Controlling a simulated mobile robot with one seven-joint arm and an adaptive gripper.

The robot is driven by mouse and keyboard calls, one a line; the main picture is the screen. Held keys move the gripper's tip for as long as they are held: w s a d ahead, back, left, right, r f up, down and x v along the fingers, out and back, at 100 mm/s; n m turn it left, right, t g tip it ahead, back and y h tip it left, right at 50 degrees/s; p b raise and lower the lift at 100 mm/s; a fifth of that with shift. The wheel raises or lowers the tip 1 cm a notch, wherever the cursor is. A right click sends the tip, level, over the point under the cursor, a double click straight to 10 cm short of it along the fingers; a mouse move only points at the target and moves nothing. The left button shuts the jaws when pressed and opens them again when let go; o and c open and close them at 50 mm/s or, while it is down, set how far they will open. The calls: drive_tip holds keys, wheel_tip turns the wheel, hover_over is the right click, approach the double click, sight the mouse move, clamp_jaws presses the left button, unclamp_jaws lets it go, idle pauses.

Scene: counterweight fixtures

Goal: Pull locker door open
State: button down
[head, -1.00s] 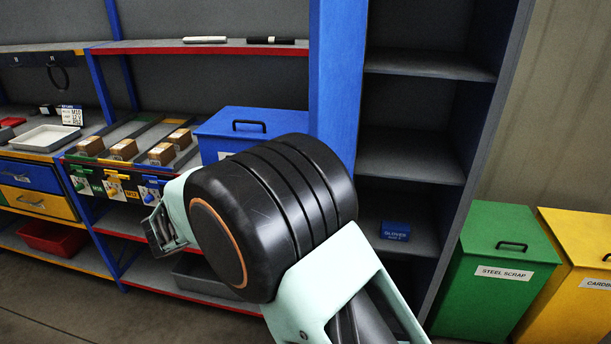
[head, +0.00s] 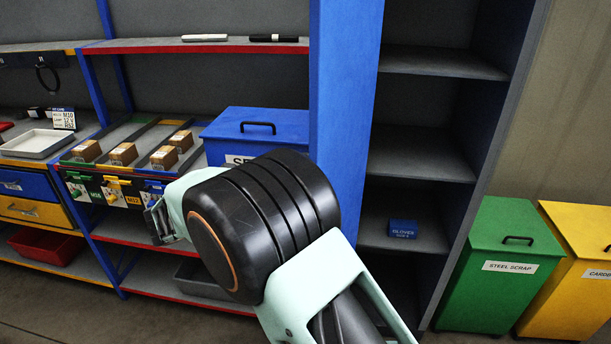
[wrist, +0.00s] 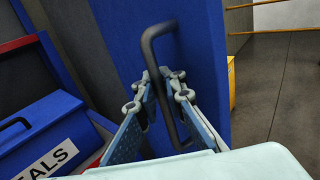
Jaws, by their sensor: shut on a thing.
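The locker door is a tall blue panel (head: 345,100) standing swung out at the left side of the locker (head: 425,150), whose dark shelves are exposed. In the wrist view the blue door (wrist: 115,50) fills the middle, with its edge to the right. A dark bar handle (wrist: 148,45) stands out from its face. My gripper (wrist: 163,80) is shut on this handle, with one finger on each side of the bar. In the head view my arm's large black joint covers the lower part of the door, and the handle is hidden.
A blue SEALS box (head: 255,128) stands on the shelving left of the door, also showing in the wrist view (wrist: 45,135). A blue gloves box (head: 403,229) sits inside the locker. Green (head: 497,262) and yellow (head: 585,265) bins stand to the right.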

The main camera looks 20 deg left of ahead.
drive_tip(key=shift+s+a+f, duration=0.15)
drive_tip(key=shift+a+f, duration=0.05)
drive_tip(key=shift+a, duration=0.1)
drive_tip(key=c, duration=2.1)
unclamp_jaws()
drive_tip(key=shift+s+r, duration=0.1)
drive_tip(key=v, duration=1.1)
drive_tip(key=shift+s+a+r, duration=0.1)
drive_tip(key=shift+s+a, duration=0.2)
